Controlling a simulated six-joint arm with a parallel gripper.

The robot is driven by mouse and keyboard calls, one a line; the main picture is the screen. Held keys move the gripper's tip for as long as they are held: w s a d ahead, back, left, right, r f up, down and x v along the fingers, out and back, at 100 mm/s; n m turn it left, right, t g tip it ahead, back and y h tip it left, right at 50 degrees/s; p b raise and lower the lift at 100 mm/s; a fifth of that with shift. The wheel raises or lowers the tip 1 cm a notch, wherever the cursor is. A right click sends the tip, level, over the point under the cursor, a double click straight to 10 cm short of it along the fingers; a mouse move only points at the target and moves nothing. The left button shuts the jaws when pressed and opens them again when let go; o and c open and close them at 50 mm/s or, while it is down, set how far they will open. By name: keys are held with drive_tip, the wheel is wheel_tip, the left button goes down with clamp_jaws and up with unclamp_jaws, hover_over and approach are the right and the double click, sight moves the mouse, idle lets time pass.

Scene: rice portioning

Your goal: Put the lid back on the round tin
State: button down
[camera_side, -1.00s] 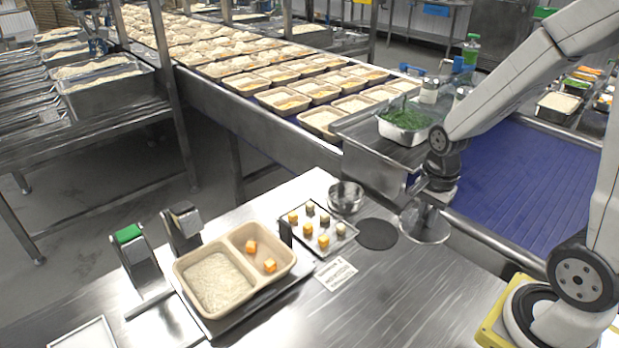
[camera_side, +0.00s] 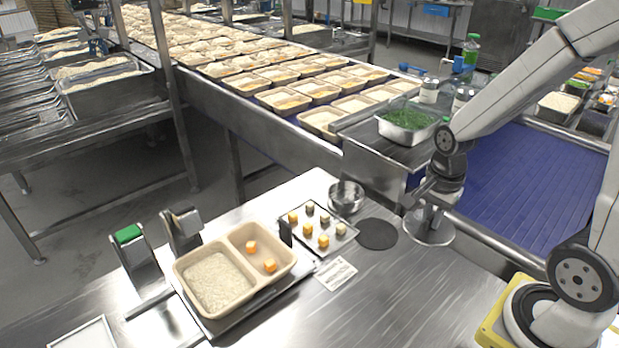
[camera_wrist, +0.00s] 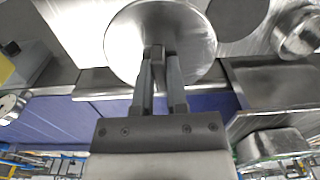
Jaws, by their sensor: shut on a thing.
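My gripper (camera_side: 434,212) is shut on the knob of a shiny round lid (camera_side: 416,232) to the right of the dark round mat. In the wrist view both fingers (camera_wrist: 158,56) close on the knob, and the lid (camera_wrist: 122,40) spreads out flat beyond them. I cannot tell whether the lid touches the table or hangs just above it. The round tin (camera_side: 346,205) stands upright on the table, left of the lid and past the mat. It also shows in the wrist view (camera_wrist: 298,42) at the right, with its top open.
The dark round mat (camera_side: 377,234) lies bare between lid and tin. A small tray of cubes (camera_side: 350,238) is beside the tin. A two-compartment tray (camera_side: 180,266) stands farther left. A pan of greens (camera_side: 404,135) is behind, by the blue conveyor (camera_side: 530,185).

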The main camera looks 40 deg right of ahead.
drive_tip(key=w+d+f, duration=0.1)
drive_tip(key=w+d, duration=0.2)
drive_tip(key=w, duration=1.1)
drive_tip(key=w+d+f, duration=0.1)
drive_tip(key=w+d, duration=0.2)
drive_tip(key=w, duration=1.1)
drive_tip(key=shift+f+m, duration=0.3)
drive_tip(key=shift+f, duration=0.1)
drive_tip(key=shift+f, duration=0.2)
drive_tip(key=shift+f, duration=3)
drive_tip(key=shift+f, duration=0.2)
drive_tip(key=shift+c, duration=0.5)
unclamp_jaws()
